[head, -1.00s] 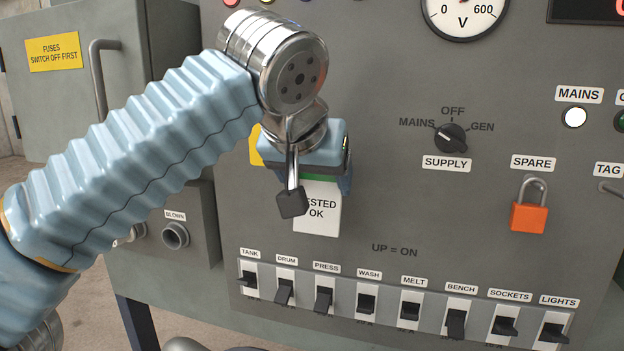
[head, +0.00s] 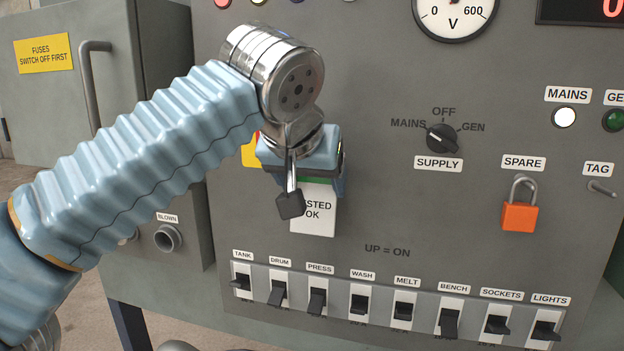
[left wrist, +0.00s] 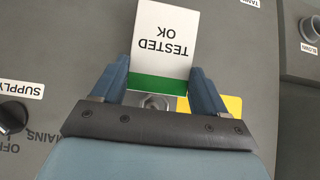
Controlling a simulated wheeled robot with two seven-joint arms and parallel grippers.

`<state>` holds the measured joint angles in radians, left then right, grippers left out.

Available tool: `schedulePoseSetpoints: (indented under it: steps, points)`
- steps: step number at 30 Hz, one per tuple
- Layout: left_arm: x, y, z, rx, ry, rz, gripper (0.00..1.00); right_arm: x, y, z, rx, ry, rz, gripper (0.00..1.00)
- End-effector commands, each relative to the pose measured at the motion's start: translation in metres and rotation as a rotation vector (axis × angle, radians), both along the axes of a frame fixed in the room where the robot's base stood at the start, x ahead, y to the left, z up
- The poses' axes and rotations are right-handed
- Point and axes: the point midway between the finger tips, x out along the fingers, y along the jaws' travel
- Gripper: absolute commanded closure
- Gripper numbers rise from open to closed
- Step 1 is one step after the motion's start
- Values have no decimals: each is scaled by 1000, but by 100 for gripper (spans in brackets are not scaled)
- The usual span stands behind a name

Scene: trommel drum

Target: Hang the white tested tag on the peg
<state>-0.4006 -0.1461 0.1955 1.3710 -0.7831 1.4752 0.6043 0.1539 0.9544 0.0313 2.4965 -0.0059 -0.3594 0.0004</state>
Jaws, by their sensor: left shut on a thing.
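The white tag (head: 313,222), with a green band and the words TESTED OK, hangs below my left gripper (head: 300,178) in front of the grey panel. In the left wrist view the tag (left wrist: 164,45) shows between the two fingers of my left gripper (left wrist: 157,88), which is shut on its green-banded end. The arm and gripper hide part of the tag in the head view. The peg (head: 602,188) is a short metal pin under the TAG label at the right edge, well to the right of the tag. My right gripper is not in view.
An orange padlock (head: 520,216) hangs under SPARE, between the tag and the peg. A row of switches (head: 403,312) runs along the panel's bottom. The black supply knob (head: 441,139) sticks out at mid-panel. A yellow label (head: 250,150) shows partly behind the gripper.

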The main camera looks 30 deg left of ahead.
Motion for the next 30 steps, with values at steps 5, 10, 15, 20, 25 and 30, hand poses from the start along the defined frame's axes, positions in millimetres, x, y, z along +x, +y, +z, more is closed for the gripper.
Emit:
schedulePoseSetpoints:
  steps: [5, 10, 15, 20, 25, 30]
  points:
    - [0, 0, 0, 0, 0, 0, 8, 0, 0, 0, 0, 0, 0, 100]
    - [0, 0, 0, 0, 0, 0, 0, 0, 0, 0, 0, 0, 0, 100]
    - [-2, -1, 3, 0, -1, 0, 0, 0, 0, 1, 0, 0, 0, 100]
    - [-17, -5, 21, -2, -2, -2, 0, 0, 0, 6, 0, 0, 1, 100]
    - [-45, -13, 50, -1, -3, -4, 0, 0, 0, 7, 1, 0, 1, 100]
    - [-71, -20, 77, -1, -3, -4, 0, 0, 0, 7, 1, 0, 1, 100]
